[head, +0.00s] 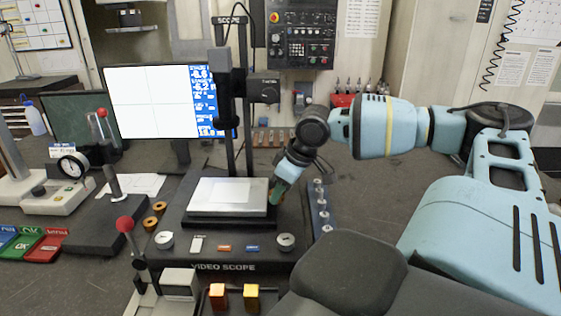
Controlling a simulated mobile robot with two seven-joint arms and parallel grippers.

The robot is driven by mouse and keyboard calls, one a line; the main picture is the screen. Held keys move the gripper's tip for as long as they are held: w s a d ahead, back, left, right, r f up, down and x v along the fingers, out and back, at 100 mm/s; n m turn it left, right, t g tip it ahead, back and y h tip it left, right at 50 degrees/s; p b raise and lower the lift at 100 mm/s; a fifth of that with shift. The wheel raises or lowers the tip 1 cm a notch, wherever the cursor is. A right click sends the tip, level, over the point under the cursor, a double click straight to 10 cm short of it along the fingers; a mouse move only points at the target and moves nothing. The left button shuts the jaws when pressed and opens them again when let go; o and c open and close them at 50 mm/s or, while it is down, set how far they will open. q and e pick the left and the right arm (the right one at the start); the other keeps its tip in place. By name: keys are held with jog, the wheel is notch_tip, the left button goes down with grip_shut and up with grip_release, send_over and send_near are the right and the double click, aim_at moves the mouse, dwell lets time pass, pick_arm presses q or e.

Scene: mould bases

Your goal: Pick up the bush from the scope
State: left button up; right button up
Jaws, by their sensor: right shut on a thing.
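The video scope (232,248) stands in the middle of the head view, with a bright, pale stage plate (228,196) on its base. My right gripper (276,196) reaches in from the right and points down at the right edge of the stage. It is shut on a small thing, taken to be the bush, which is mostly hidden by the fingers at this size. I cannot tell whether it touches the stage. No bush shows on the bare stage plate. My left gripper is not in view.
The scope's column (237,120) rises behind the stage, beside a lit monitor (160,100). A blue rack (319,208) with several small pieces stands just right of the gripper. Bronze rings (150,222) lie left of the scope. A dial-gauge stand (110,165) is further left.

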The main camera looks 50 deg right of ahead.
jog(key=shift+s, duration=0.3)
jog(key=shift+s+d+f, duration=0.1)
jog(key=shift+s+d, duration=0.05)
jog(key=shift+s, duration=0.1)
jog(key=shift+s+d+b, duration=0.2)
jog(key=shift+s+b, duration=0.15)
jog(key=shift+s, duration=0.15)
jog(key=shift+s+d+p, duration=0.15)
jog(key=shift+s+p, duration=0.15)
jog(key=shift+s, duration=0.4)
jog(key=shift+s+d, duration=0.15)
jog(key=shift+s, duration=0.4)
